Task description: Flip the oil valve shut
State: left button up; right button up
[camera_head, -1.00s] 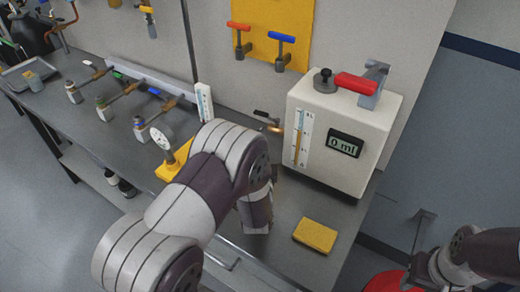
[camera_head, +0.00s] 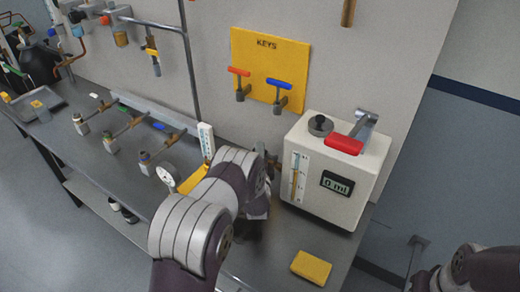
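No label names the oil valve in view. A black-levered brass tap (camera_head: 272,162) sits at the left side of the white dispenser (camera_head: 321,210), mostly hidden behind my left arm. Several small inline valves stand on the bench at left, one with a blue handle (camera_head: 160,126) and one with a green one (camera_head: 122,107). My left gripper (camera_head: 257,208) is by the dispenser's left side. My forearm hides its fingers, so their opening does not show. My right arm is at the lower right edge, and its gripper is outside the picture.
The dispenser reads 0 ml and has a red lever (camera_head: 345,145) and a dark knob (camera_head: 320,124) on top. A yellow KEYS board (camera_head: 262,88) holds a red and a blue T-handle. A yellow sponge (camera_head: 311,268) lies on the bench. A dial gauge (camera_head: 167,176) stands beside my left arm.

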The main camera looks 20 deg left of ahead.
pick_arm(q)
jog(key=shift+w+a, duration=0.25)
jog(key=shift+w, duration=0.45)
grip_shut()
jog(key=shift+s+d+f+n+g+y+b, duration=0.15)
jog(key=shift+n+g+y+b, duration=0.15)
jog(key=shift+y, duration=0.2)
jog(key=shift+s+a+r+n+g+y+b, duration=0.1)
jog(key=shift+s+n+y+b, duration=0.1)
jog(key=shift+n+y, duration=0.25)
jog(key=shift+s+d+n+g+y+b, duration=0.1)
jog(key=shift+s+n+g+y+b, duration=0.2)
jog(key=shift+n+g+y, duration=0.5)
jog(key=shift+s+y, duration=0.1)
jog(key=shift+y, duration=0.15)
grip_release()
